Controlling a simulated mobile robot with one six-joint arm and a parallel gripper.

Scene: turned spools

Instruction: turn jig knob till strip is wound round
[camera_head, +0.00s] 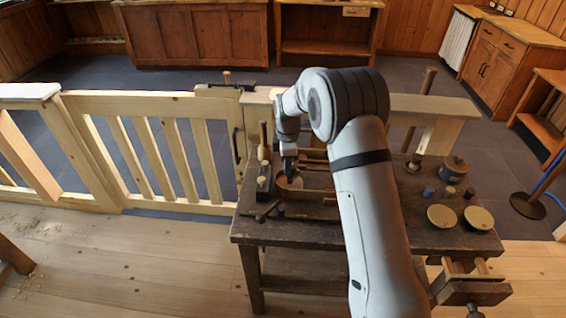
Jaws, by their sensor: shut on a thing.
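My gripper (289,170) points straight down over the left part of the dark workbench. It is shut on the knob of the bending jig (290,184), and the knob is mostly hidden between the jaws. The jig is a small brown rounded form on the bench top. A thin brown strip (318,194) appears to run right from the jig towards my arm. How far it wraps round the form is too small to tell. My forearm hides the middle of the bench.
The workbench (350,238) carries wooden tools at its left. Two round tins (440,217) and a lidded pot (455,168) stand at its right. A vise (470,290) juts out at the front right. A pale wooden gate (165,150) stands left of the bench.

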